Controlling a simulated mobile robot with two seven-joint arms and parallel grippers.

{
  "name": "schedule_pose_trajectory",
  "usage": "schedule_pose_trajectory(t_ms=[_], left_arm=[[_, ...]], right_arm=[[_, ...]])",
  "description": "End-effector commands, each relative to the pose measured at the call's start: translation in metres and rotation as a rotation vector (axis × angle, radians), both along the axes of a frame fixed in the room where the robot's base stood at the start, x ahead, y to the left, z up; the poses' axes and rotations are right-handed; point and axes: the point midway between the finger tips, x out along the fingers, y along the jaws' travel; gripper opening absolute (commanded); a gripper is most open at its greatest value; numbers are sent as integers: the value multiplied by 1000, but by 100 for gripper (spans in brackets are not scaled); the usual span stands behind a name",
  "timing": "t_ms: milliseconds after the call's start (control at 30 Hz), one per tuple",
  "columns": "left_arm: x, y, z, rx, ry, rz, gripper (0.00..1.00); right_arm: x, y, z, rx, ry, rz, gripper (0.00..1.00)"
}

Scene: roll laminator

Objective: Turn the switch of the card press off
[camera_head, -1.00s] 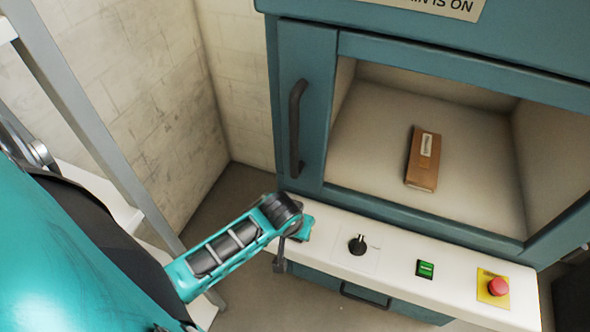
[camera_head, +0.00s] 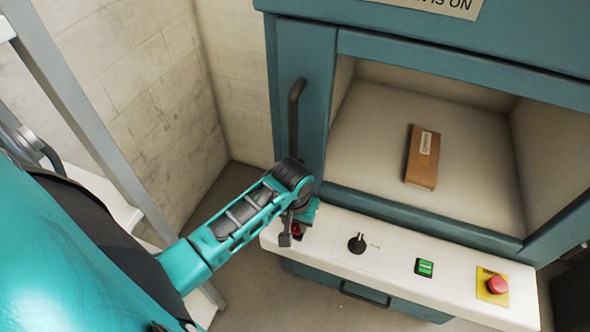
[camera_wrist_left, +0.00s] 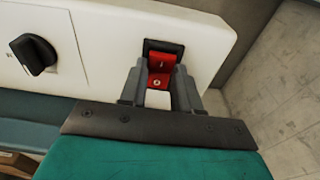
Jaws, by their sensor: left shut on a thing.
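The card press's control panel (camera_head: 455,280) is a white strip along its front. A red rocker switch (camera_wrist_left: 160,62) in a black frame sits at the panel's end in the left wrist view. A bit of its red also shows at the panel's left end in the head view (camera_head: 297,229). My left gripper (camera_wrist_left: 160,80) has one finger on each side of the red switch's lower part and is shut on it. In the head view the gripper (camera_head: 293,232) is mostly hidden behind my wrist. My right gripper is not in view.
A black rotary knob (camera_head: 357,243), a green button (camera_head: 425,268) and a red emergency button (camera_head: 497,285) on a yellow plate sit along the panel. Above, a brown box (camera_head: 422,157) lies inside the open chamber. A dark door handle (camera_head: 295,120) stands near my wrist.

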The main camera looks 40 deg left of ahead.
Motion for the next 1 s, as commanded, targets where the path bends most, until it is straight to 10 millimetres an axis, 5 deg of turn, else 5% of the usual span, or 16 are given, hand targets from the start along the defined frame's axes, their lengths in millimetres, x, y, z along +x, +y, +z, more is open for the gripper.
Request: schedule_pose_trajectory(t_ms=[400, 433, 600, 700, 1000], left_arm=[[1, 0, 0, -12, 45, 0, 1], [1, 0, 0, -12, 45, 0, 34], [1, 0, 0, -11, 44, 0, 50], [1, 0, 0, -11, 44, 0, 57], [1, 0, 0, -11, 43, 0, 57]], right_arm=[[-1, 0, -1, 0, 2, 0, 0], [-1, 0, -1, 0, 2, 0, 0], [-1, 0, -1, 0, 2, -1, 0], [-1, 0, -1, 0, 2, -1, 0], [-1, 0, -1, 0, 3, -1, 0]])
